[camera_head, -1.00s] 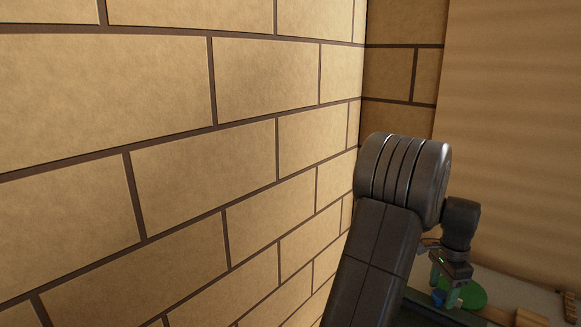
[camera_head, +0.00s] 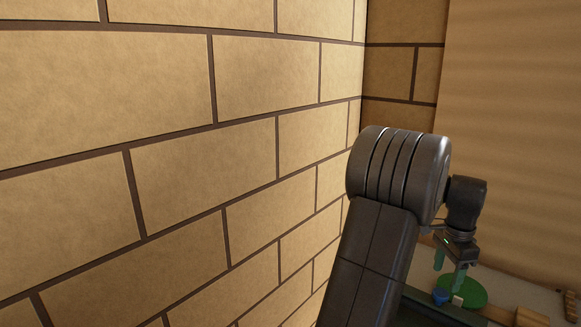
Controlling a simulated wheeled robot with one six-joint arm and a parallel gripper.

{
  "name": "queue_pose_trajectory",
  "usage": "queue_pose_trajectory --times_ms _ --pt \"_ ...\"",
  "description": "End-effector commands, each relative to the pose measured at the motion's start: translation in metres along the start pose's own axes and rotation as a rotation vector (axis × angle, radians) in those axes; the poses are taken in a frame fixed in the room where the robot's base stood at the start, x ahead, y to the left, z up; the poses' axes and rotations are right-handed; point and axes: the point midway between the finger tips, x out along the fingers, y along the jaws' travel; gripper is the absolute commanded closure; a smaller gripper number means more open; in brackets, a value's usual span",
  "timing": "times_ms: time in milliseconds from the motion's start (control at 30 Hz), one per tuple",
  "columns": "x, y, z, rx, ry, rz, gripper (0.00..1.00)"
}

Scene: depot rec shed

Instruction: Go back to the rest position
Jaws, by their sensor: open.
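My gripper (camera_head: 449,273) is at the lower right of the head camera view, at the end of my dark arm. Its two green-grey fingers point down and stand apart, with nothing seen between them. Below the fingertips lies a green round thing (camera_head: 471,291) on a pale surface. A small blue object (camera_head: 440,296) sits at its left edge, just under the gripper. A small pale piece (camera_head: 457,300) is beside the blue object. The gripper looks clear of these things.
A tan block wall (camera_head: 180,170) fills the left and middle of the view, with my arm close to it in the picture. A plain tan panel (camera_head: 515,130) stands at the right. A brown wooden piece (camera_head: 531,316) and another (camera_head: 572,306) lie at the lower right.

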Motion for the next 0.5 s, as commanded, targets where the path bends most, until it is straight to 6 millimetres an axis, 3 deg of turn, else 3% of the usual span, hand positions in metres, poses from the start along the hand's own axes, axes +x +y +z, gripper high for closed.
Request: queue_pose_trajectory --times_ms 433,500 --pt "-0.091 -0.001 0.000 -0.001 0.004 -0.005 0.41" --pt "-0.072 0.000 0.001 -0.001 -0.003 0.003 0.41"
